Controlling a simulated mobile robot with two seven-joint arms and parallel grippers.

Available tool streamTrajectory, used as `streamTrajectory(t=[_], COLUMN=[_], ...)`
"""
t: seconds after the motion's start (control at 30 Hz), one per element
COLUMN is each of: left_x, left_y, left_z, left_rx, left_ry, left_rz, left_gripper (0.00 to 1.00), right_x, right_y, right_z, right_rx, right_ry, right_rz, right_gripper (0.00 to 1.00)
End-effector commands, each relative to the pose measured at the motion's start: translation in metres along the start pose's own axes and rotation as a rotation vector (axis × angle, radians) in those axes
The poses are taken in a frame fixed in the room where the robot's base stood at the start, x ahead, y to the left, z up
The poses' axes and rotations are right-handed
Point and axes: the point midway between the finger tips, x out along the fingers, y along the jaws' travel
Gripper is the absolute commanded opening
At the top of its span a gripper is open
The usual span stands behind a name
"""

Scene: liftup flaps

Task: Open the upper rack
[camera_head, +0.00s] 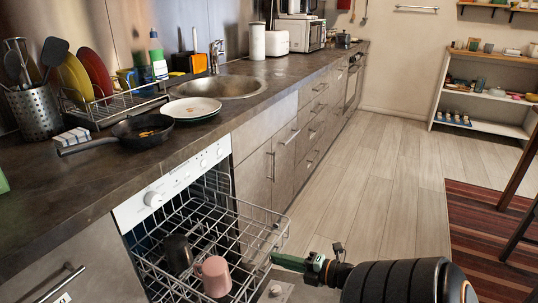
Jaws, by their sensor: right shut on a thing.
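The upper rack (183,217) is a grey wire basket. It sticks well out of the white-fronted dishwasher (175,183) under the counter. A dark mug (178,253) and a pink mug (214,276) stand in its near part. My right gripper (279,260) reaches in from the lower right and is shut on the rack's front wire edge. The exact contact between fingers and wire is small and hard to see. My left gripper is not in view.
The counter (105,185) holds a frying pan (143,131), a white plate (190,108) and a dish drainer (113,108). Drawers (290,133) line the right side of the dishwasher. The wooden floor (370,160) is clear beyond my right arm.

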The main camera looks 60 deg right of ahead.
Motion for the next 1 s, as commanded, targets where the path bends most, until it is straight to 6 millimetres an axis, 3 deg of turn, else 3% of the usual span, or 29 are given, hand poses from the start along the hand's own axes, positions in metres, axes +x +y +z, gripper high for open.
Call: streamTrajectory(t=[0.5, 0.53, 0.77, 1.0], left_x=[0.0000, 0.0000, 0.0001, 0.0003], left_y=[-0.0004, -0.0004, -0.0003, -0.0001], left_z=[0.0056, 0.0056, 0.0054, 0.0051], left_rx=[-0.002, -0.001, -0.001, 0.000], left_ry=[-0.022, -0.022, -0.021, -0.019], left_rz=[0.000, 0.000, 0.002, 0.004], left_gripper=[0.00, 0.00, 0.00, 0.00], right_x=[-0.0064, -0.0064, -0.0062, -0.0065], right_y=[-0.0009, -0.0009, -0.0010, -0.0011], right_z=[-0.0003, -0.0003, -0.0002, -0.0001], right_rx=[0.001, 0.001, 0.001, 0.001], right_ry=[0.002, 0.002, 0.001, 0.001], right_rz=[0.001, 0.001, 0.001, 0.000], right_gripper=[0.00, 0.16, 0.41, 0.42])
